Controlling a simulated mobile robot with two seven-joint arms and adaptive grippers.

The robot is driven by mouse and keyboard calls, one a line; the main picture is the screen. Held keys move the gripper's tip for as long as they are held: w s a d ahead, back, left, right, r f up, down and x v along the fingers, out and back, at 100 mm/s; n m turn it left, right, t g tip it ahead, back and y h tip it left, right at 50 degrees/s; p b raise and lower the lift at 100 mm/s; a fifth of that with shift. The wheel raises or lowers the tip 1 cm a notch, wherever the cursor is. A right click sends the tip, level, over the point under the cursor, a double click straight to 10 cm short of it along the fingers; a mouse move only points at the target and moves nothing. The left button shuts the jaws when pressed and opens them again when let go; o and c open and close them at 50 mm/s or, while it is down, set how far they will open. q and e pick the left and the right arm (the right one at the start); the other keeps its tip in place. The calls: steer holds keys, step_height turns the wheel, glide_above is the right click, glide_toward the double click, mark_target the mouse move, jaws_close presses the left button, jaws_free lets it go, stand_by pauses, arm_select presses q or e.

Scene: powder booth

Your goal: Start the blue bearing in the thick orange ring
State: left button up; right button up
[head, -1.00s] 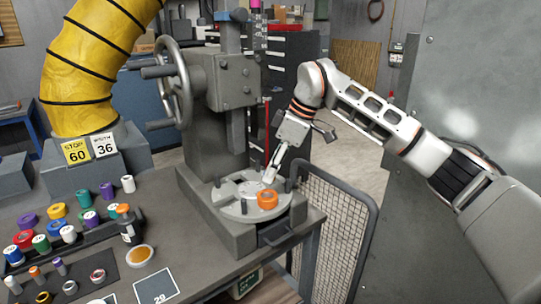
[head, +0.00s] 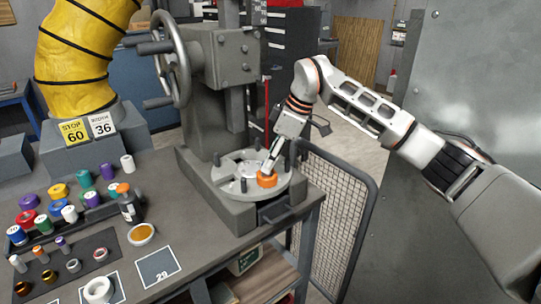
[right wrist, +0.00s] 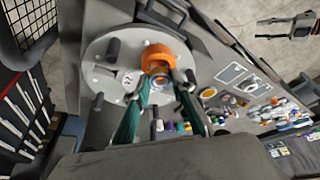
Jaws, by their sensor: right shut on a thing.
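The thick orange ring (head: 267,181) sits near the front edge of the round grey press plate (head: 225,186). My right gripper (head: 269,170) points down at the ring's top. In the right wrist view, its teal fingers (right wrist: 162,86) are shut on the small blue-grey bearing (right wrist: 159,71), which is at the mouth of the orange ring (right wrist: 155,55). I cannot tell whether the bearing is inside the bore or just against it; the fingers partly hide it. At the upper right of that view, what appears to be my left gripper (right wrist: 272,29) is open and empty, far from the ring.
Dark posts stand on the plate around the ring, and the press column (head: 235,90) rises behind it. A mesh guard (head: 335,215) stands at the right.

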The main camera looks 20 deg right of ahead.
arm_select(q)
steer(key=shift+w+d+r, duration=0.15)
steer(key=shift+w+d, duration=0.05)
steer(key=shift+w, duration=0.05)
steer(key=shift+d, duration=0.15)
arm_select(e)
steer(key=shift+f, duration=0.2)
arm_select(q)
steer(key=shift+s+a+f+b, duration=0.2)
steer(key=shift+a+f+b, duration=0.1)
steer(key=shift+f+b, duration=0.2)
arm_select(e)
steer(key=shift+f, duration=0.6)
steer(key=o, duration=1.2)
arm_select(q)
steer(key=shift+d, duration=0.1)
steer(key=shift+w, duration=0.1)
arm_select(e)
steer(key=shift+r, duration=0.1)
step_height(320, 180, up, 10)
steer(key=shift+f, duration=0.1)
